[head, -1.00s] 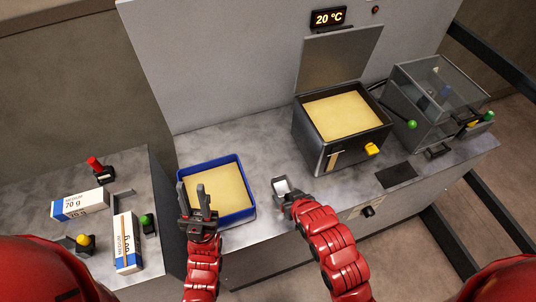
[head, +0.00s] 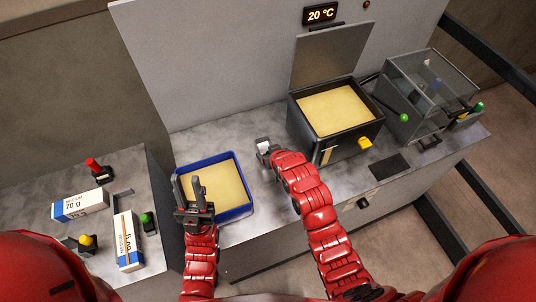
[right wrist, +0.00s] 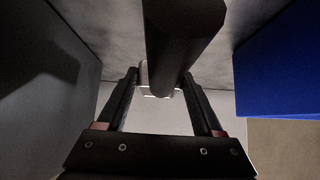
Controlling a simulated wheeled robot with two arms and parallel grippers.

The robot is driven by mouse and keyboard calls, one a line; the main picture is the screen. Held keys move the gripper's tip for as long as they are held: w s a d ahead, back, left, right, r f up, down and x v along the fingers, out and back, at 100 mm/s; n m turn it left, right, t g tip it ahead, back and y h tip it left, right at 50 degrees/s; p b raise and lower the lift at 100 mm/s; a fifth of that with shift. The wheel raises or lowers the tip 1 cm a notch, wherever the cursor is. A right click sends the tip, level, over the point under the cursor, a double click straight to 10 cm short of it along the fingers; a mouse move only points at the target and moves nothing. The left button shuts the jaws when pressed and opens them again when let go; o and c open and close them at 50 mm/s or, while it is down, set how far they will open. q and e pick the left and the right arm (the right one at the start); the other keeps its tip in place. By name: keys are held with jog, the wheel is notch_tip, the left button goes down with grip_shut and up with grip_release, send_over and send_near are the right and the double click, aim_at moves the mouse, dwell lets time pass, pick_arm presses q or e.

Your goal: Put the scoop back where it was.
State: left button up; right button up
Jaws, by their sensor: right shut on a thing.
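The scoop (head: 263,142) shows as a small pale metal piece at the tip of my right gripper (head: 267,151). It is over the grey counter, between the blue tray (head: 250,207) of pale yellow powder and the dark open-lidded box (head: 340,146). In the right wrist view, the scoop's dark handle (right wrist: 178,45) runs between the two fingers of my right gripper (right wrist: 160,88), which is shut on it. Whether the scoop touches the counter cannot be told. My left gripper (head: 187,182) is open and empty, fingers apart, at the left part of the blue tray.
The dark box also holds pale yellow material and has a yellow knob (head: 365,143). A clear-walled case (head: 425,85) with green-ended levers stands at the right. Two labelled packs (head: 80,204) and colored buttons occupy the left table. Counter behind the blue tray is clear.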

jog(key=shift+w+a, duration=0.1)
jog(key=shift+w, duration=0.2)
notch_tip(320, 180, down, 3)
jog(key=shift+s+r+p, duration=0.1)
jog(key=shift+r+p, duration=0.1)
jog(key=shift+p, duration=1)
jog(key=shift+f, duration=0.65)
jog(key=o, duration=1.4)
jog(key=shift+o, duration=0.2)
jog(key=shift+r, duration=0.1)
